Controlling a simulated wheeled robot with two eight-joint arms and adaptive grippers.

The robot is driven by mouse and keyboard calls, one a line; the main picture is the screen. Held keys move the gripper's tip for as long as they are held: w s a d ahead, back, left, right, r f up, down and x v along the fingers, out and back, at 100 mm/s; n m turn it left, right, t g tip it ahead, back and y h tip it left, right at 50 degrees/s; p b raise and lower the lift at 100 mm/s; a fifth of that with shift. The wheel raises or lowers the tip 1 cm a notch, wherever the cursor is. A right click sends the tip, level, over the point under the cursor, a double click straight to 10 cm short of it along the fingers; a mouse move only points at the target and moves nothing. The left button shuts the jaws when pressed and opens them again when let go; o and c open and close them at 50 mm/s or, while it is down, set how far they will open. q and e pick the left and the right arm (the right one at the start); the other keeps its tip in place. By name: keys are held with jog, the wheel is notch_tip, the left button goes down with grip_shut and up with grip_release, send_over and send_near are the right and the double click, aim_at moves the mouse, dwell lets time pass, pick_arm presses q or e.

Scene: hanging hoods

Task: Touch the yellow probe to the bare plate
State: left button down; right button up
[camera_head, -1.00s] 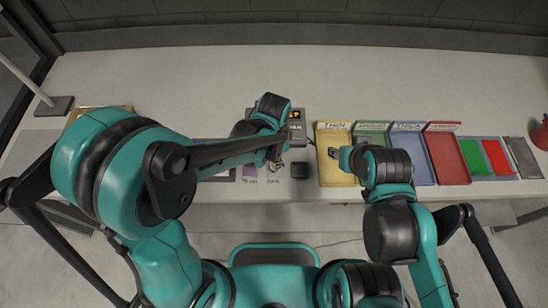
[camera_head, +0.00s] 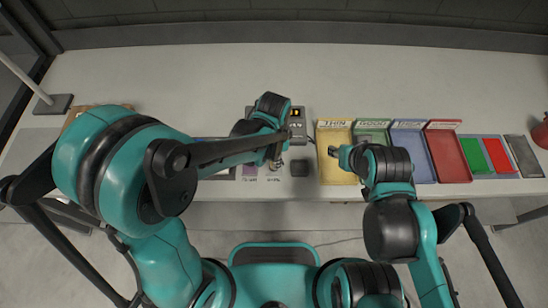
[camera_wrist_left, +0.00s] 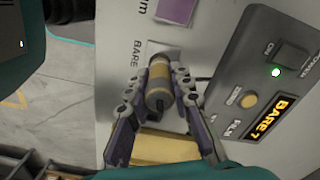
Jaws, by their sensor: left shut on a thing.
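The yellow probe (camera_wrist_left: 158,90), a tan cylinder with a dark band and a metal end, is in my left gripper (camera_wrist_left: 160,92), which is shut on it. My left gripper (camera_head: 275,162) is over the front of the bench in the head view. The probe lies over the spot beside the BARE label (camera_wrist_left: 137,53). It hides most of the bare plate there, and I cannot tell whether they touch. The grey gauge (camera_wrist_left: 270,80) has a lit green lamp and an orange display reading BARE and a further character. My right gripper (camera_head: 335,151) is over the yellow tray; its opening is unclear.
A purple plate (camera_wrist_left: 176,10) lies beside the bare spot. Yellow (camera_head: 337,172), green (camera_head: 371,139), blue (camera_head: 412,150) and red (camera_head: 448,157) trays stand further right. The back of the bench is clear.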

pick_arm(q)
jog(key=shift+f+b, duration=0.45)
pick_arm(e)
jog(key=shift+f, duration=0.5)
dwell(0.8)
jog(key=shift+r, duration=0.1)
pick_arm(q)
notch_tip(320, 180, up, 7)
jog(key=p, duration=0.5)
pick_arm(e)
notch_tip(320, 180, up, 5)
jog(key=shift+r, duration=0.1)
